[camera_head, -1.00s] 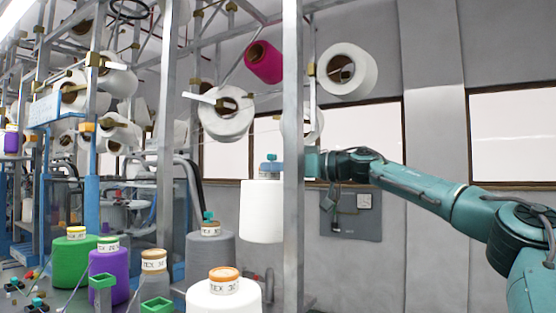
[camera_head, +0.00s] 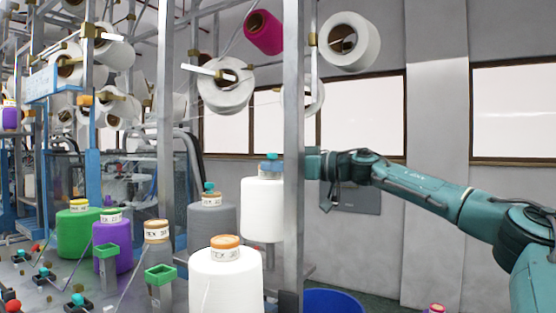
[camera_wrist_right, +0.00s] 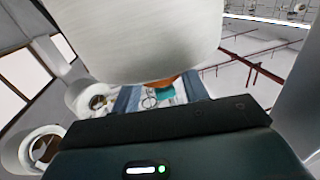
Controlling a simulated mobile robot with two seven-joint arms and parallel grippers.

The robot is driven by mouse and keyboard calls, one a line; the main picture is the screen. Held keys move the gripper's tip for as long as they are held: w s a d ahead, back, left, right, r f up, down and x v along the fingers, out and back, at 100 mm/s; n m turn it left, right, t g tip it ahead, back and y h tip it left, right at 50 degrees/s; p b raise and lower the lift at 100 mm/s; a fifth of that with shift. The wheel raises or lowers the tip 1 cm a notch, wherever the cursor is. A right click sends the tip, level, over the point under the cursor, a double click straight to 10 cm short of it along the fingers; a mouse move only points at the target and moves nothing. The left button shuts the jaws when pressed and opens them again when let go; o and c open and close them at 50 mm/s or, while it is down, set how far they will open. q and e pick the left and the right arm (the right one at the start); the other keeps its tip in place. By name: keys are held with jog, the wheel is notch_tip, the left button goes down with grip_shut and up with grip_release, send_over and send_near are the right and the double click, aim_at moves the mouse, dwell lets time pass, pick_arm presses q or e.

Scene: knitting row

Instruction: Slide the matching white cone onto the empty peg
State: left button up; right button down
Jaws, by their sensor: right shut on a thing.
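My right gripper (camera_head: 290,164) comes in from the right, partly hidden behind a grey upright post. It is shut on a white cone (camera_head: 262,212), which hangs upright with a label band and blue-teal piece at its top. In the right wrist view the white cone (camera_wrist_right: 140,38) fills the upper middle, close to the gripper. Another white cone (camera_head: 226,283) with an orange top and a TEX label stands in front, lower left of the held one. I cannot make out the empty peg. My left gripper is not in view.
A grey cone (camera_head: 211,232), purple cone (camera_head: 112,253) and green cone (camera_head: 77,235) stand at left. The metal post (camera_head: 293,90) crosses in front of my right gripper. A blue bin (camera_head: 333,302) is below right. White cones (camera_head: 350,42) hang above on the frame.

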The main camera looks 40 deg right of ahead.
jog(key=shift+f+b, duration=0.45)
jog(key=shift+f, duration=0.85)
jog(key=shift+f+b, duration=0.45)
jog(key=shift+f, duration=1.7)
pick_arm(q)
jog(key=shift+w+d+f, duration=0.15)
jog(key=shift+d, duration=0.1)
pick_arm(e)
jog(key=shift+f, duration=0.15)
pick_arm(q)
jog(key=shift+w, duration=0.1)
